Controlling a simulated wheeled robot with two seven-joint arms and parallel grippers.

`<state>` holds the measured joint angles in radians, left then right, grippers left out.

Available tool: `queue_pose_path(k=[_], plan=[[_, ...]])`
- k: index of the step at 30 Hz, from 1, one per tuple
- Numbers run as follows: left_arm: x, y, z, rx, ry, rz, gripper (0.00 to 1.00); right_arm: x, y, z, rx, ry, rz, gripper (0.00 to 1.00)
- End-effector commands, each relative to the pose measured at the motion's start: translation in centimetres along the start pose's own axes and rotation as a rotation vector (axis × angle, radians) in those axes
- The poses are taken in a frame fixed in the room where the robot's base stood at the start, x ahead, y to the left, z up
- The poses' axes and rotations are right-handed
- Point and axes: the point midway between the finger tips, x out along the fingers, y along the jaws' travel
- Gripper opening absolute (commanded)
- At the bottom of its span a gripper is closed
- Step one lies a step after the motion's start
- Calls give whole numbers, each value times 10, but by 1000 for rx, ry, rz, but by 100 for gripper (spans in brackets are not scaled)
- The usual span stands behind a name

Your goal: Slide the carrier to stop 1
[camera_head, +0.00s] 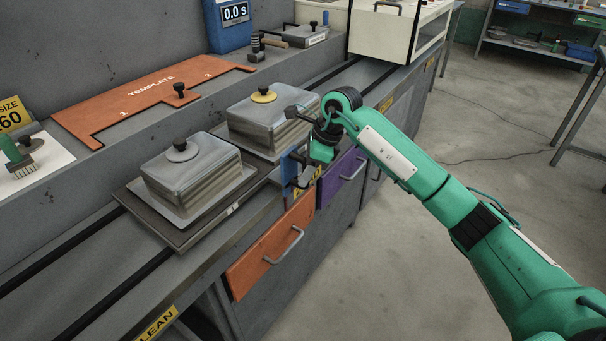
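The carrier (150,222) is a dark flat plate lying across two dark rails on the bench. An orange template board (150,98) marked 1 and 2 lies on the ledge behind. My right gripper (303,163) points down at the bench's front edge, beside the yellow-knob box and a blue part with a yellow label. Its fingertips are largely hidden, so its opening is unclear. My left gripper is out of view.
Orange (270,248) and purple (342,176) drawers with handles sit below the front edge. A cream cabinet (382,32) stands over the rails' far end. The rails at lower left are clear.

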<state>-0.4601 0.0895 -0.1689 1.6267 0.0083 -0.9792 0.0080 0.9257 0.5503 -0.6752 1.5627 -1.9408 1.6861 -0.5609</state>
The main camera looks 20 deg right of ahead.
Motion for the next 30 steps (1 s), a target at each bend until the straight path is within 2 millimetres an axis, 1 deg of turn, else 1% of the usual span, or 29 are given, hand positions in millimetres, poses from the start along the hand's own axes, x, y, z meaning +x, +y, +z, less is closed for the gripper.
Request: queue_pose_path(k=[1, 3, 6, 15, 21, 30], plan=[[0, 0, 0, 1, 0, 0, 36, 6, 0, 0, 0, 0, 1, 38], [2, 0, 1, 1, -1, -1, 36, 13, 0, 0, 0, 0, 1, 38], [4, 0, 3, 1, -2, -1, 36, 18, 0, 0, 0, 0, 0, 38], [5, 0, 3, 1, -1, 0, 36, 20, 0, 0, 0, 0, -1, 38], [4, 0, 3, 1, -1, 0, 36, 20, 0, 0, 0, 0, 0, 0], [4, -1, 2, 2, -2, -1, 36, 21, 1, 3, -2, 0, 0, 0]])
